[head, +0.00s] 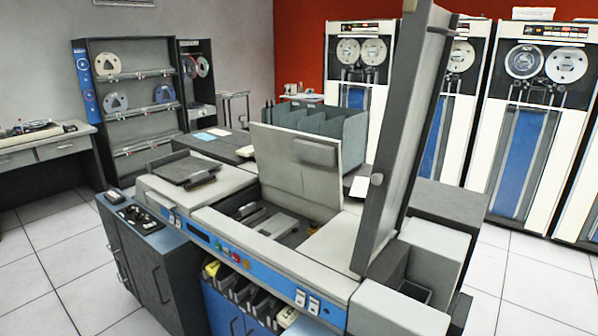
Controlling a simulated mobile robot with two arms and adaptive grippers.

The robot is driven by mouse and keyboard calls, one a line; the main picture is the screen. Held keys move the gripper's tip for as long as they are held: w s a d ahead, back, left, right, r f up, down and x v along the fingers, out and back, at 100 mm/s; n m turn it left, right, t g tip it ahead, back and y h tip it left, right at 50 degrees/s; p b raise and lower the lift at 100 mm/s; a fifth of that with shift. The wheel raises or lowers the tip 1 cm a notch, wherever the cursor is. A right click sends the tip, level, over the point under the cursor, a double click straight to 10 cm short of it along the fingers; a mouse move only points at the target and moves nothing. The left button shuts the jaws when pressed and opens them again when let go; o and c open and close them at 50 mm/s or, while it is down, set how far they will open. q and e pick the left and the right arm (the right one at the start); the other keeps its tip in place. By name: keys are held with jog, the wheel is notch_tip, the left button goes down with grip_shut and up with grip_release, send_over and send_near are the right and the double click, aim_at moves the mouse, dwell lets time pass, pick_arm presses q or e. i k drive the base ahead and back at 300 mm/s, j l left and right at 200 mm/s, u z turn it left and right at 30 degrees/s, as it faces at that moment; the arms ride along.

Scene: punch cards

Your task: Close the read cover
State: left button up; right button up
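A grey and blue card machine (325,280) stands in the middle of the head view. A light beige cover (275,175) stands raised and nearly upright over its middle, with the grey mechanism (275,225) below it exposed. A tall dark grey cover (400,140) also stands upright, leaning a little, at the right part of the machine. I cannot tell from labels which of the two is the read cover. Neither of my grippers is in view.
A blue-grey cabinet (155,265) stands at the machine's front left. Several tape drives (530,130) line the back right. A reel rack (128,100) and a desk (45,150) are at the left. Tiled floor (60,270) is free at the front left.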

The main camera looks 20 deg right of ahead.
aim_at(308, 166)
jog(key=k+l+u, duration=0.1)
jog(key=l, duration=0.3)
jog(key=k+l+u, duration=0.15)
jog(key=l, duration=0.2)
jog(key=k+l+u, duration=0.1)
jog(key=l, duration=0.3)
jog(key=k+l+u, duration=0.15)
jog(key=l+u, duration=0.15)
jog(key=l, duration=0.55)
jog(key=l+u, duration=0.15)
jog(key=l, duration=0.5)
jog(key=k+l+u, duration=0.15)
jog(key=l, duration=0.55)
jog(key=l+u, duration=0.15)
jog(key=l, duration=0.5)
jog(key=l+u, duration=0.15)
jog(key=l, duration=0.5)
jog(key=k+l+u, duration=0.15)
jog(key=l, duration=0.5)
jog(key=k+l+u, duration=0.15)
jog(key=l, duration=0.45)
jog(key=k+l, duration=0.15)
jog(key=l, duration=0.15)
jog(key=k+l, duration=0.15)
jog(key=l, duration=0.15)
jog(key=k+l, duration=0.2)
jog(key=l, duration=0.15)
